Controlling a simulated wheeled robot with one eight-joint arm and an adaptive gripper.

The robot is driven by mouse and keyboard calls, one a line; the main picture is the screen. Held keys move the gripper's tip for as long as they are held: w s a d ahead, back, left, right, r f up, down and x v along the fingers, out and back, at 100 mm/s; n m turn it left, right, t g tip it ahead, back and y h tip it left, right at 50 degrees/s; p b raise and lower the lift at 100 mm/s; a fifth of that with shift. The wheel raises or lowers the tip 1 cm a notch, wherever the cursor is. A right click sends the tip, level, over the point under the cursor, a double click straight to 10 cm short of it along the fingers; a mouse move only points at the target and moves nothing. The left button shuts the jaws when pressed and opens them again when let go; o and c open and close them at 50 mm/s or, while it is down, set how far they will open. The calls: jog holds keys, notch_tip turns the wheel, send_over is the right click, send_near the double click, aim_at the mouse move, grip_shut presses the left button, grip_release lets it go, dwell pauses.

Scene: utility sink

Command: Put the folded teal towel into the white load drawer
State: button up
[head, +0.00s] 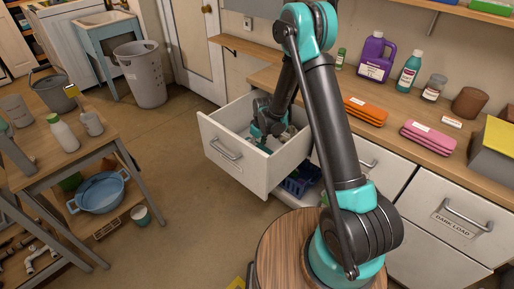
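A white drawer (236,170) stands pulled open below the counter, left of my arm; no readable label shows on it. It may be the white load drawer. My gripper (264,137) points down inside this drawer, between its walls. Small teal patches show at the gripper, but I cannot tell whether they are the folded teal towel or parts of my gripper. No teal towel shows clearly elsewhere. Pale items lie in the drawer beside the gripper. The fingers are too small and dark to tell whether they are open or shut.
Folded orange towels (366,111) and pink towels (428,137) lie on the counter near a purple jug (375,59). A shut drawer labelled DARK LOAD (452,222) is at right. A bench (68,153) stands at left; the floor between is clear.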

jog(key=o, duration=1.3)
jog(key=shift+f, duration=0.1)
jog(key=shift+c, duration=0.2)
notch_tip(320, 180, up, 12)
jog(key=s+d, duration=0.1)
jog(key=shift+d, duration=0.3)
jog(key=s+d+r+m, duration=0.3)
jog(key=s+d+r, duration=0.25)
jog(key=d, duration=0.25)
jog(key=s+d+r+m+t, duration=0.1)
jog(key=s+d+m, duration=0.2)
jog(key=s+d, duration=0.5)
jog(key=s+d+r+m+t+h, duration=0.1)
jog(key=s+d+m, duration=0.3)
jog(key=s+d, duration=0.4)
jog(key=s+t, duration=0.1)
jog(key=s, duration=0.4)
jog(key=shift+d+r, duration=0.15)
jog(key=shift+d, duration=0.1)
